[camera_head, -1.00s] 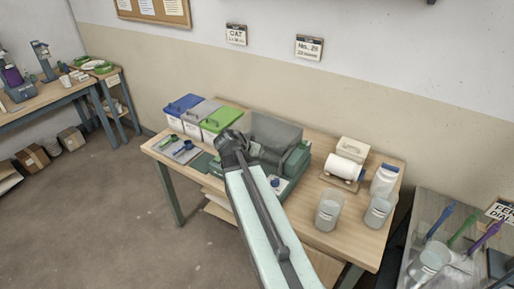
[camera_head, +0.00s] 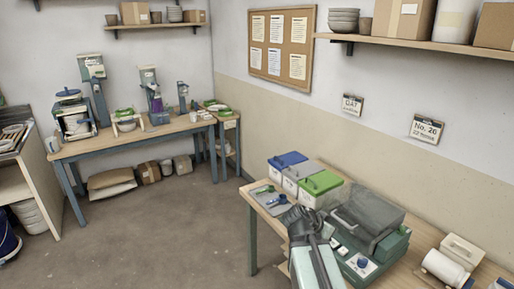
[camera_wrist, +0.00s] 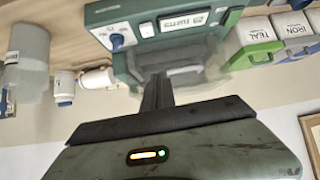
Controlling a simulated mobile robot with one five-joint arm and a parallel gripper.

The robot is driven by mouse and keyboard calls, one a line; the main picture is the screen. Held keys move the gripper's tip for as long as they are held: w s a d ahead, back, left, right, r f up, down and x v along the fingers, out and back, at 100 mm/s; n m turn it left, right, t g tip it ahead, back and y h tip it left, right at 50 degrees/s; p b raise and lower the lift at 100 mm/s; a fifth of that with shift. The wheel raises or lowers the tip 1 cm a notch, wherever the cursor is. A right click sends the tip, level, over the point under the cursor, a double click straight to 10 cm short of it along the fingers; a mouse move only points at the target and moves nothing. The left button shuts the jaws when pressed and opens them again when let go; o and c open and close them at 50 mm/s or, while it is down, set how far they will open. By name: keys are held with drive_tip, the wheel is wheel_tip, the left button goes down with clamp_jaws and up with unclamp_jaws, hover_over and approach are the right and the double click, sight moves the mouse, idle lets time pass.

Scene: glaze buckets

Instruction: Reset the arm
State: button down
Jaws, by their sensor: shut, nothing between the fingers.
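My arm rises from the bottom of the head view, and my gripper (camera_head: 308,222) is at its end, in front of the near wooden table. In the wrist view my gripper (camera_wrist: 157,92) shows as dark fingers closed together with nothing between them. Behind it stands a green machine with a clear grey lid (camera_head: 366,220). The machine also shows at the top of the wrist view (camera_wrist: 180,30), with a display and a blue knob. I cannot tell the exact gap between my gripper and the machine.
Bins with blue, grey and green lids (camera_head: 320,190) stand left of the machine. A white roll (camera_head: 444,268) lies on its right. A far bench (camera_head: 130,140) holds several devices. Open floor (camera_head: 160,235) lies between the tables. A shelf (camera_head: 420,45) juts from the wall.

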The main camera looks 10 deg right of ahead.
drive_tip(key=s+a+f+n+g+y, duration=0.1)
drive_tip(key=s+a+f+n+y, duration=0.1)
drive_tip(key=a, duration=0.5)
drive_tip(key=s+a+f+n+g+y, duration=0.2)
drive_tip(key=s+a+f+n+y, duration=0.1)
drive_tip(key=a+n, duration=0.3)
drive_tip(key=s+a+f+n+g+y, duration=0.1)
drive_tip(key=s+a+f+n+y, duration=0.2)
drive_tip(key=a, duration=0.5)
drive_tip(key=shift+s+f+n+y, duration=0.2)
drive_tip(key=shift+f+n+y, duration=0.2)
drive_tip(key=shift+n+y, duration=0.3)
